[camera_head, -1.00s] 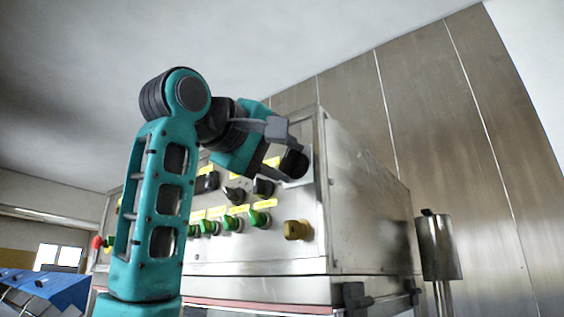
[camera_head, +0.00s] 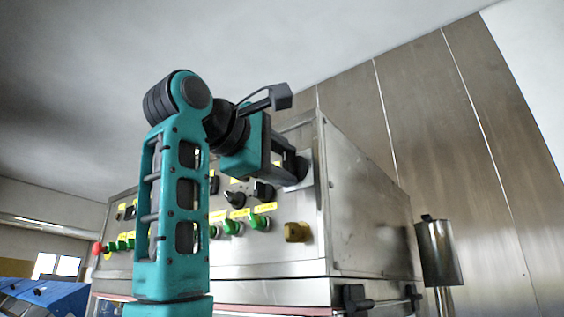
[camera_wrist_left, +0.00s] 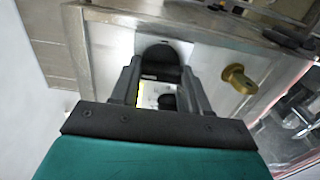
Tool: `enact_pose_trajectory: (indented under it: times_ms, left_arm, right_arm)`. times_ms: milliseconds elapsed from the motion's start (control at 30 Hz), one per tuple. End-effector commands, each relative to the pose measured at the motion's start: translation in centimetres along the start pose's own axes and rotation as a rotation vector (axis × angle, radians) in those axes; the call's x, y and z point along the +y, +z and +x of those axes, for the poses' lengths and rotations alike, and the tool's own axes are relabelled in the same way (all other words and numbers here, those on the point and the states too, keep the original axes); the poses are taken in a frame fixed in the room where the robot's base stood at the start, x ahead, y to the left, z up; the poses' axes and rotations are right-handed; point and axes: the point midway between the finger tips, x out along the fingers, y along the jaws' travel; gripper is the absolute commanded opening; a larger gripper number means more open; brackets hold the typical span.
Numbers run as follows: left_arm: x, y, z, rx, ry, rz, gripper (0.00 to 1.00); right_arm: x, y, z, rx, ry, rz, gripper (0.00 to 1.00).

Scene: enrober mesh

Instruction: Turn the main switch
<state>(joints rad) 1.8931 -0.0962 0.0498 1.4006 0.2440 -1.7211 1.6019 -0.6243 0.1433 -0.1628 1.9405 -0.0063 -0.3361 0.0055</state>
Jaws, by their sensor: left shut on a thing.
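The main switch (camera_head: 300,168) is a large black knob on a pale square plate, at the upper right corner of the metal control panel (camera_head: 268,268). My left gripper (camera_head: 290,166) reaches it from the front and is shut on it. In the left wrist view the black knob (camera_wrist_left: 160,62) sits between the two dark fingers of my left gripper (camera_wrist_left: 160,72). The fingers partly hide the knob in the head view, so its exact angle is hard to read. My right gripper is not in view.
A red button (camera_head: 97,248) is at the far left. A metal cylinder on a post (camera_head: 438,252) stands right of the cabinet.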

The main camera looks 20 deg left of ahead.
Motion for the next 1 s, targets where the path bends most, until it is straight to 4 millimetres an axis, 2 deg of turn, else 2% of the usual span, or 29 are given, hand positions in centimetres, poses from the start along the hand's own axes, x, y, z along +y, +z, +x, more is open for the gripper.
enact_pose_trajectory:
  times_ms: [367, 400, 600, 667, 867, 1000]
  left_arm:
    - [0.03, -0.07, -0.03, 0.001, 0.001, -0.007, 0.15]
    - [0.03, -0.07, -0.03, 0.001, 0.001, -0.007, 0.47]
    - [0.02, -0.05, -0.02, 0.001, 0.001, -0.006, 0.67]
    - [0.01, -0.04, -0.01, 0.001, 0.001, -0.005, 0.7]
    - [0.0, -0.02, -0.04, 0.0, 0.0, -0.004, 0.7]
    - [-0.03, -0.02, -0.87, 0.0, 0.003, -0.004, 0.7]
  right_arm:
    - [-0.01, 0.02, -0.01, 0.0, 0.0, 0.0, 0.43]
    - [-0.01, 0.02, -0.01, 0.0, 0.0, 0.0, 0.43]
    - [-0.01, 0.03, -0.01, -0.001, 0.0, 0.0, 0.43]
    - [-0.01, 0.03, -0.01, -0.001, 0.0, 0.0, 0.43]
    - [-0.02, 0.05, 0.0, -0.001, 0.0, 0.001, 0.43]
    - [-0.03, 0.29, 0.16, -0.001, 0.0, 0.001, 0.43]
